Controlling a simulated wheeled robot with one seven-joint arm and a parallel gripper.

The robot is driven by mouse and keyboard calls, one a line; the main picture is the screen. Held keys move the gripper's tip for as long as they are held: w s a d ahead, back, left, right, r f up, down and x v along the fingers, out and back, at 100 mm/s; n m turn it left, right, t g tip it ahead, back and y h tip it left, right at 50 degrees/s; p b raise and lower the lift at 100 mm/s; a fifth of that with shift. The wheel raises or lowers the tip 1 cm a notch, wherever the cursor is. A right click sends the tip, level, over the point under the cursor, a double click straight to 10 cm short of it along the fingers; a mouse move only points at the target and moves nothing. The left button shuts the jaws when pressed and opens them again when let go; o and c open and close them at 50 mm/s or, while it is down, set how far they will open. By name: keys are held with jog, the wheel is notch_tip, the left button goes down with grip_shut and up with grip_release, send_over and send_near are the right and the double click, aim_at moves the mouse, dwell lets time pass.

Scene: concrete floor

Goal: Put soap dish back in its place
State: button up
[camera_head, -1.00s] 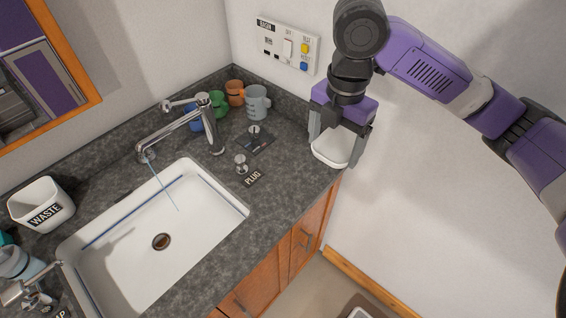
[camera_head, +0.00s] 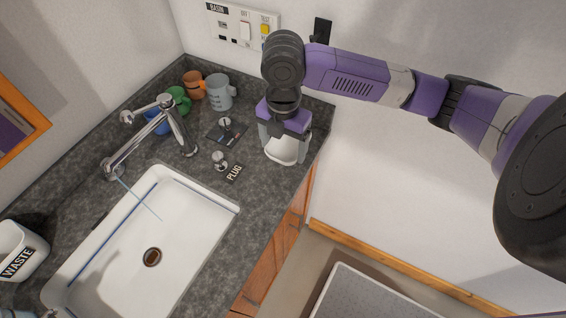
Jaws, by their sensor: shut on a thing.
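My gripper (camera_head: 284,148) points down at the right end of the counter, shut on a white, rounded dish, which I take to be the soap dish (camera_head: 288,151). The gripper's fingers are at the dish's sides and hide part of it. The dish is over the grey stone counter (camera_head: 262,185), near its right edge. I cannot tell whether it touches the counter or hangs just above it. No spot labelled for a soap dish is in view.
Left of the dish are a dark square plate (camera_head: 226,134) with a metal knob, a metal plug (camera_head: 219,159) and a PLUG label (camera_head: 234,172). Several mugs (camera_head: 218,93) stand behind. The sink (camera_head: 150,235), tap (camera_head: 140,140) and WASTE bin (camera_head: 22,250) are further left.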

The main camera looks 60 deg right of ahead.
aim_at(283, 173)
notch_tip(283, 173, down, 9)
jog(key=shift+p, duration=0.6)
jog(key=o, duration=1.3)
jog(key=shift+f, duration=0.1)
